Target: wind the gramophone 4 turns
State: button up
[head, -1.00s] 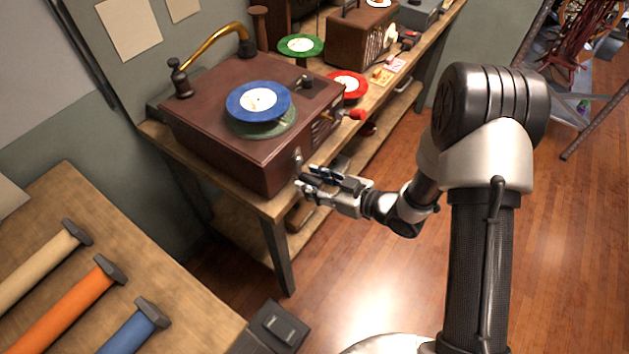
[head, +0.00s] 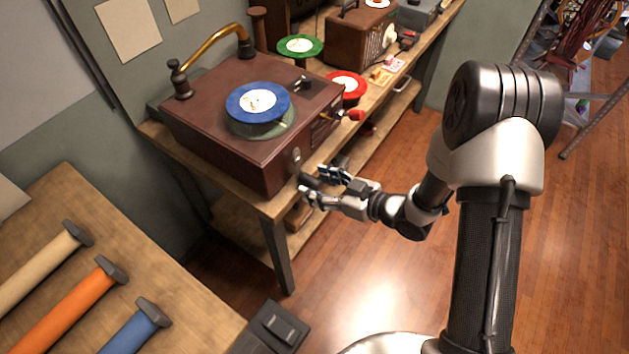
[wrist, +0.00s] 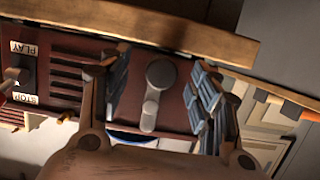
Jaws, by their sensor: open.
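The gramophone (head: 215,140) is a brown box on the wooden bench, with a blue record (head: 258,102) and a brass tone arm (head: 212,42) on top. Its small grey winding crank (wrist: 155,90) is on the side facing my gripper, and the wrist view shows its arm and round ends. My gripper (head: 322,184) is open and empty beside the box's near corner. In the wrist view its fingers (wrist: 160,98) are spread on either side of the crank, apart from it. A lever (wrist: 10,80) stands between PLAY and STOP labels, which appear upside down.
Green (head: 300,46) and red (head: 347,85) records and a brown radio (head: 360,40) stand behind the gramophone. Open floor (head: 370,285) lies below my arm.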

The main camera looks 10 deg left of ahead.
jog(key=p+v, duration=0.2)
jog(key=v, duration=0.5)
dwell(0.4)
dwell(0.3)
